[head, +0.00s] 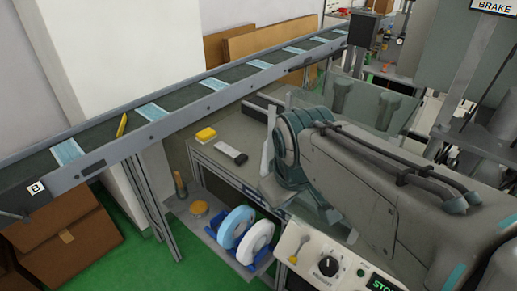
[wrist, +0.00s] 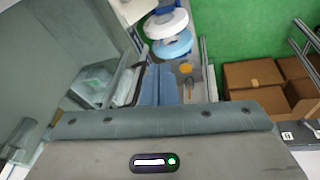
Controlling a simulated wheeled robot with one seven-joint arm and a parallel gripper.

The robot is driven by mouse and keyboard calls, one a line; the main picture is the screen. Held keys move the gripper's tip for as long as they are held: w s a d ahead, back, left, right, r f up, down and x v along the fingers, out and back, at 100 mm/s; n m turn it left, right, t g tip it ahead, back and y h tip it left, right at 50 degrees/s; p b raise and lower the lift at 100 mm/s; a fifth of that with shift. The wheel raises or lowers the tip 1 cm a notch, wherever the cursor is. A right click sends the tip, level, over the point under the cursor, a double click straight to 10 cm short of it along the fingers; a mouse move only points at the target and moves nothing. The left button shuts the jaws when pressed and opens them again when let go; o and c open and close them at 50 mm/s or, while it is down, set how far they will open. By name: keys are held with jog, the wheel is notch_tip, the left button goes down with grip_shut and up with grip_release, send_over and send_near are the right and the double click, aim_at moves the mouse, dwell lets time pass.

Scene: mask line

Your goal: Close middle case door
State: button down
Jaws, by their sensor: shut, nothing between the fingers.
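A clear panel, which looks like a case door (head: 345,98), stands behind my arm in the head view; I cannot tell for sure that it is the middle one. A large clear panel (wrist: 75,35) also fills the upper left of the wrist view, its edge just left of my fingers. My gripper (wrist: 157,82) points down over the work table, its two blue-grey fingers together and empty. I cannot tell whether the fingers touch the panel. In the head view my arm covers much of the case area, and the fingers are not clearly visible.
A conveyor (head: 190,108) with blue masks runs along the wall. White and blue rolls (head: 258,243) sit on a low shelf. A control panel (head: 325,265) is at the front. Cardboard boxes (head: 65,240) stand on the green floor at left.

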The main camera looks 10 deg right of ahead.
jog(key=w+a+r+n+h+b, duration=0.1)
jog(key=w+a+r+n+b, duration=0.15)
jog(key=w+n, duration=0.65)
jog(key=w+a+r+n+h+b, duration=0.1)
jog(key=w+r+n+b, duration=0.25)
jog(key=n, duration=1.05)
jog(key=w+d+f+p, duration=0.2)
jog(key=w+d+f, duration=0.3)
jog(key=f, duration=0.5)
jog(key=shift+w, duration=0.5)
